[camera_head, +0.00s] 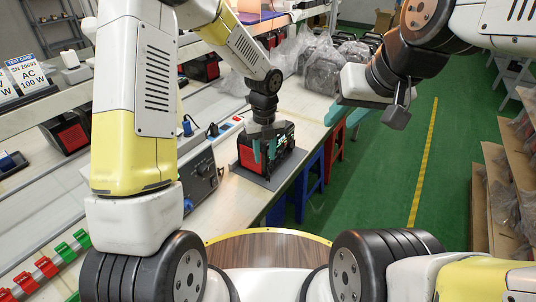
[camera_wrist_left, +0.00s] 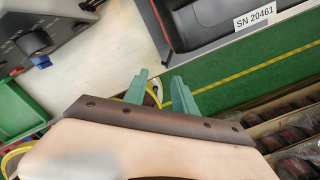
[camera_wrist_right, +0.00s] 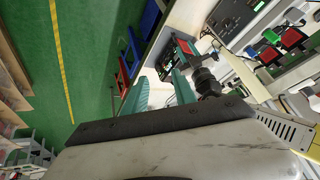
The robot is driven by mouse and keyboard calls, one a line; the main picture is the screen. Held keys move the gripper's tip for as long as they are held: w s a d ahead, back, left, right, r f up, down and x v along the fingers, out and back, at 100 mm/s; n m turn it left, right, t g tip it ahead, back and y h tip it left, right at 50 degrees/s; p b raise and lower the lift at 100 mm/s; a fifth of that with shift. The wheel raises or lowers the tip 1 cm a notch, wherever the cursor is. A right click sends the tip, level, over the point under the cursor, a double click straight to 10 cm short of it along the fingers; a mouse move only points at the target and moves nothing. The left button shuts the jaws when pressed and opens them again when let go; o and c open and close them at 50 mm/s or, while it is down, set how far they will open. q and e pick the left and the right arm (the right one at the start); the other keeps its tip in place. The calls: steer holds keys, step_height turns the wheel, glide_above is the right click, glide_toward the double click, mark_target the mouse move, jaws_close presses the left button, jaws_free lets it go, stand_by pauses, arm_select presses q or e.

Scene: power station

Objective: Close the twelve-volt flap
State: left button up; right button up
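The power station (camera_head: 268,156), a black box with red edges, stands on a dark mat on the workbench in the head view. Its dark top or side edge (camera_wrist_left: 205,22), with an SN 20461 label, fills the upper right of the left wrist view. The twelve-volt flap cannot be made out in any view. My left gripper (camera_head: 264,148) is at the station, its teal fingers apart and empty in the left wrist view (camera_wrist_left: 160,92). My right gripper (camera_head: 345,118) hangs over the floor to the right of the bench, open and empty; the station shows small beyond it (camera_wrist_right: 182,54).
A grey tester box with a knob (camera_head: 200,178) stands left of the station. Bagged units (camera_head: 322,68) lie farther along the bench. Blue and red stools (camera_head: 310,175) stand beside the bench. The green floor (camera_head: 385,165) is clear; shelves with boxes (camera_head: 500,190) line the right.

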mark_target(267, 173)
arm_select(q)
steer(key=shift+w+d+f+m, duration=0.2)
steer(key=shift+f+m, duration=0.1)
steer(key=shift+f, duration=0.2)
steer(key=shift+w+d+f+m, duration=0.1)
steer(key=shift+d+f+m, duration=0.15)
steer(key=shift+f, duration=0.2)
step_height(267, 173, down, 8)
steer(key=shift+r, duration=0.25)
